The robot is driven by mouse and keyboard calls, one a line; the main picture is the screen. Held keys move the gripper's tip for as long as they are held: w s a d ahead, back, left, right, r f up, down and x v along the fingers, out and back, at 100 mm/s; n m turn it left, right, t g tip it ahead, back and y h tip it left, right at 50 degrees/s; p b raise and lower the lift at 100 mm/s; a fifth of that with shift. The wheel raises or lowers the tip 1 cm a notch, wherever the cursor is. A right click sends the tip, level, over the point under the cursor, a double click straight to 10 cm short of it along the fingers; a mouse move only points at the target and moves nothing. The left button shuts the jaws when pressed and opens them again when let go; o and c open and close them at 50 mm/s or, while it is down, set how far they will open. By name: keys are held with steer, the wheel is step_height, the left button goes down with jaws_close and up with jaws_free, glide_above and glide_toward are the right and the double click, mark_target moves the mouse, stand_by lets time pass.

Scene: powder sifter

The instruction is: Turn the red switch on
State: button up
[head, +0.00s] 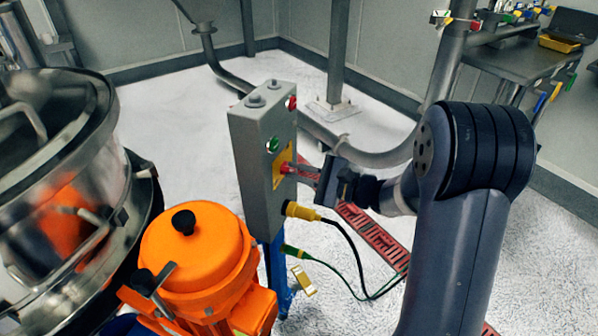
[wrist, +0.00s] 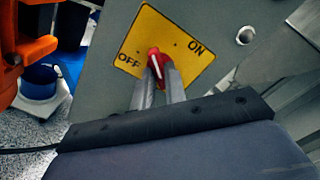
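The red switch (wrist: 154,60) sits in the middle of a yellow plate (wrist: 176,32) marked OFF on the left and ON on the right. Its white line points up the picture, leaning slightly left, between the two words. In the head view the switch (head: 286,168) is on the side of a grey control box (head: 254,165). My gripper (wrist: 158,72) faces the plate, its two narrow fingers either side of the red handle and seemingly closed on it. In the head view my gripper (head: 298,172) reaches the switch from the right.
An orange motor (head: 200,245) and a steel sifter drum (head: 55,150) stand left of the box. A red button (head: 291,103) and a green button (head: 273,145) are above the switch. A yellow connector (head: 301,211) with cables hangs below. Grey pipes run behind.

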jaws_close()
steer(key=shift+m+p, duration=0.35)
steer(key=shift+m, duration=0.15)
steer(key=m+p, duration=0.2)
steer(key=m, duration=0.1)
steer(key=shift+r+m+p, duration=0.15)
steer(key=shift+m+p, duration=0.15)
steer(key=shift+m, duration=0.1)
steer(key=m+p, duration=0.3)
steer(key=m, duration=0.2)
steer(key=shift+f+m+p, duration=0.2)
steer(key=shift+m+p, duration=0.1)
steer(key=shift+o, duration=2.4)
jaws_free()
